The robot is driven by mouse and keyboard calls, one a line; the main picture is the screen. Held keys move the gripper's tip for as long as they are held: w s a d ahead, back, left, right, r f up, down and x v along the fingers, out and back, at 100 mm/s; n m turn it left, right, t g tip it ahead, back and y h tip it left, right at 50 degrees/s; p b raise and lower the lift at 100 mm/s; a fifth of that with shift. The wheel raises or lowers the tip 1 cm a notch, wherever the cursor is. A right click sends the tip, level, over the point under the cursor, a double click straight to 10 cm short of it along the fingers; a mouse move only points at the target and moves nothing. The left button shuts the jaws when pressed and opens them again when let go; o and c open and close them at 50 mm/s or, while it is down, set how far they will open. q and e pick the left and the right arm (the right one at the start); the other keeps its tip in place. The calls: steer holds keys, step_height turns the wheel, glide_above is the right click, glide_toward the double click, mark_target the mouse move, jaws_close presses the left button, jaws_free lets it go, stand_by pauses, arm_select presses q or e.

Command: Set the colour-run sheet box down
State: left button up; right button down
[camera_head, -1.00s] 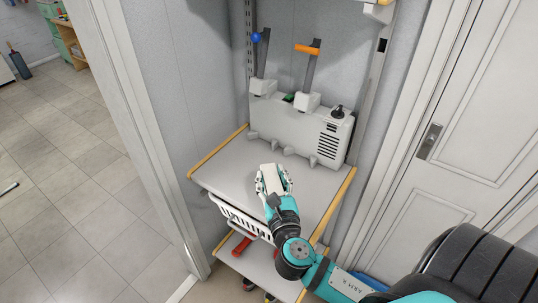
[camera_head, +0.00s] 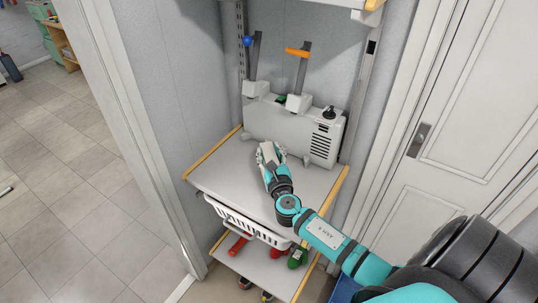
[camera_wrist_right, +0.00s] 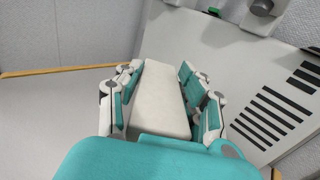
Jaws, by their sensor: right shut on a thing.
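The colour-run sheet box is a plain whitish block (camera_wrist_right: 161,100) between the fingers in the right wrist view. In the head view the gripper is over the back part of the grey shelf (camera_head: 228,178), just in front of a grey machine, and the box is mostly hidden by the fingers. I cannot tell whether the box touches the shelf. My left gripper is not in view.
The grey machine (camera_head: 262,126) with two upright levers stands at the back of the shelf. A white basket (camera_head: 243,222) hangs below, above a lower shelf with red and green items. The shelf's left and front areas are clear. A door (camera_head: 455,115) is at right.

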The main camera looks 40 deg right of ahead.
steer(key=shift+f, duration=0.15)
steer(key=c, duration=1.3)
jaws_free()
steer(key=shift+f, duration=0.1)
steer(key=o, duration=0.5)
